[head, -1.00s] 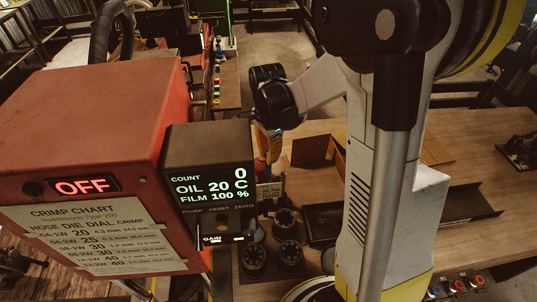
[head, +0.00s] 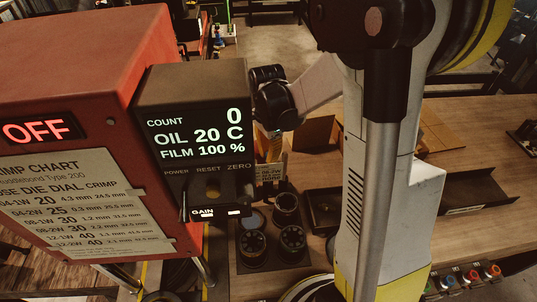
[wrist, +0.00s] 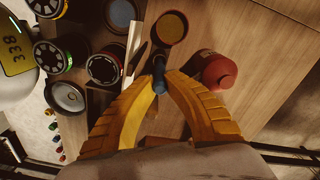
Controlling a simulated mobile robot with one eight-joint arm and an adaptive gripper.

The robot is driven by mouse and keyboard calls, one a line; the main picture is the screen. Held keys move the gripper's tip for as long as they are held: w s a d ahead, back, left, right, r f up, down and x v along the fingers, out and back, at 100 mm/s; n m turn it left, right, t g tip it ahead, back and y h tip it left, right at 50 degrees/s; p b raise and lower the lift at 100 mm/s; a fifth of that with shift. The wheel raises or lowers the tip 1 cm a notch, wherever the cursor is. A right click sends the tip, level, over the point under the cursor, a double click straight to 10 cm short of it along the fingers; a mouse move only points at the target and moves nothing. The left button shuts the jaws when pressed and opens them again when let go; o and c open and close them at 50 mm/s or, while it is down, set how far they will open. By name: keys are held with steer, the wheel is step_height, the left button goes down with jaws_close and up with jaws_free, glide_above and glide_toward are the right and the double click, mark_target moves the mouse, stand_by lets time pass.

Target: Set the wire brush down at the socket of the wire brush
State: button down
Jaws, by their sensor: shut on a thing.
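My gripper (wrist: 158,72) has its yellow fingers closed around a small blue piece with a dark tip, which looks like the wire brush's handle (wrist: 158,77); the fingers hide most of it. In the head view my gripper (head: 270,148) is low over the bench, partly hidden behind the display box. I cannot make out the brush's socket, nor whether the brush touches anything.
A round cup with a tan inside (wrist: 170,27) is just beyond the fingertips, and a red container (wrist: 215,70) is to their right. Several black dies (head: 290,241) stand left. The red crimper (head: 85,100) and its display box (head: 195,120) are close by. Bare bench lies right (wrist: 275,60).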

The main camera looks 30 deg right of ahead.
steer(key=shift+f+b, duration=0.4)
steer(key=c, duration=1.4)
jaws_free()
steer(key=shift+c, duration=0.2)
step_height(320, 180, up, 12)
